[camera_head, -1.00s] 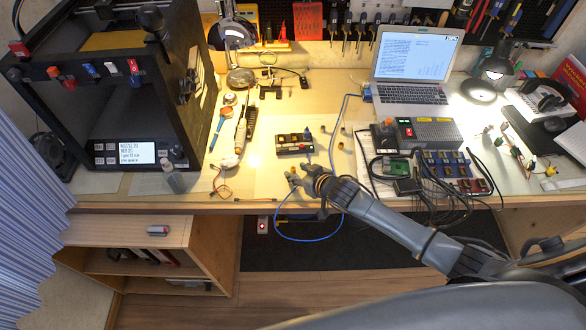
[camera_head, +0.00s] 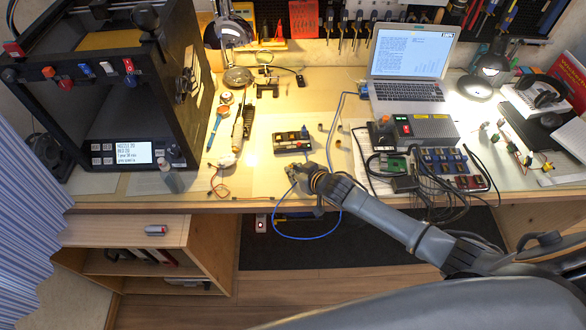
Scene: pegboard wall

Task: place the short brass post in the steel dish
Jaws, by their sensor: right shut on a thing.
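My right gripper (camera_head: 291,174) is low over the front of the table, its arm coming in from the lower right. It is shut on what seems to be the short brass post, which the fingers almost wholly hide. Other small brass-coloured pieces, one at the back (camera_head: 320,127) and one nearer (camera_head: 338,143), stand on the table to the right of the gripper. A round, shiny metal dish-like thing (camera_head: 238,77) is at the back left by the lamp; I cannot tell surely whether it is the steel dish. My left gripper is not in view.
A dark block with coloured parts (camera_head: 292,141) lies just behind the gripper. A 3D printer (camera_head: 125,95) stands at the left. Electronics and cables (camera_head: 440,165), and a laptop (camera_head: 408,75), are at the right. Bare table (camera_head: 265,183) shows left of the gripper.

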